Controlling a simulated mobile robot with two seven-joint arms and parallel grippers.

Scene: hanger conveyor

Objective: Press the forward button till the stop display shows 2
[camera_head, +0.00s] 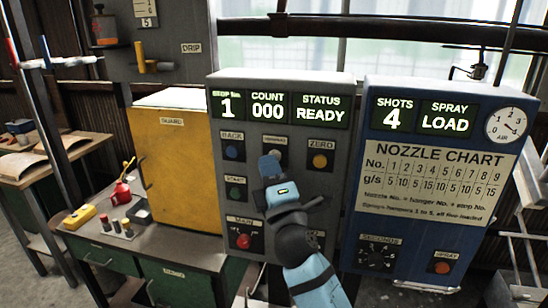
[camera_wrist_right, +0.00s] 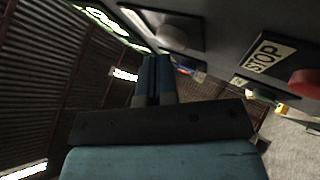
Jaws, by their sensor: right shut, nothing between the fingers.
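The grey control panel (camera_head: 282,84) shows stop number 1 on its stop display (camera_head: 228,105), count 000 and status READY. The forward button (camera_head: 275,155) is pale, in the top row between the blue BACK button (camera_head: 232,152) and the orange ZERO button (camera_head: 320,161); my right gripper partly covers it and its label. My right gripper (camera_head: 269,166) is shut and empty, its tips in front of the panel just at or below that button; I cannot tell whether they touch. In the right wrist view a pale round button (camera_wrist_right: 172,38) lies just beyond the fingertips (camera_wrist_right: 155,62). My left gripper is out of view.
A blue spray cabinet (camera_head: 408,242) with a nozzle chart stands at right. A yellow guard box (camera_head: 178,150) stands at left on a green bench (camera_head: 165,245). The panel also bears a green START button (camera_head: 235,194) and a red button (camera_head: 243,241).

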